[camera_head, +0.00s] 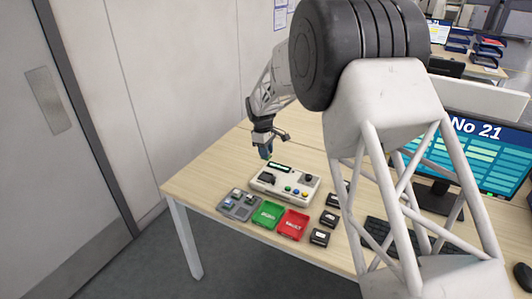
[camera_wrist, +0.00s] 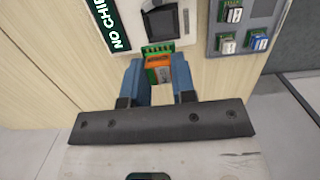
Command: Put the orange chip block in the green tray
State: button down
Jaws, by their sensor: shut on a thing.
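My gripper (camera_head: 265,155), with blue fingers, hangs above the table behind the white console (camera_head: 284,183). In the wrist view my gripper (camera_wrist: 158,72) is shut on the orange chip block (camera_wrist: 159,66), which has a green edge with pale contacts at its far end. That edge lies near the console's side in this view; I cannot tell whether they touch. The block cannot be made out in the head view. The green tray (camera_head: 268,214) lies in front of the console, with a white label inside and no block visible in it.
A red tray (camera_head: 293,224) adjoins the green one on the right. A grey holder (camera_head: 239,205) with several chip blocks is on the left. Several small black items, including one (camera_head: 319,237), stand right of the red tray. A keyboard (camera_head: 378,232) and monitor (camera_head: 487,152) are farther right.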

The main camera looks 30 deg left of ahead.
jog(key=s+d+f+n, duration=0.2)
jog(key=s+d+n, duration=0.4)
jog(key=s, duration=0.4)
jog(key=s+d+f+n+t+y, duration=0.1)
jog(key=s+d+f+n, duration=0.2)
jog(key=s+d+n, duration=0.3)
jog(key=s+d+f+n, duration=0.3)
jog(key=s+d+n, duration=0.3)
jog(key=s, duration=0.7)
jog(key=shift+s+d+f, duration=0.15)
jog(key=shift+s+d, duration=0.2)
jog(key=shift+d, duration=0.6)
jog(key=shift+w+a, duration=0.1)
send_over(266, 220)
jog(key=shift+s+f, duration=0.25)
jog(key=shift+f, duration=0.5)
jog(key=shift+f, duration=1.75)
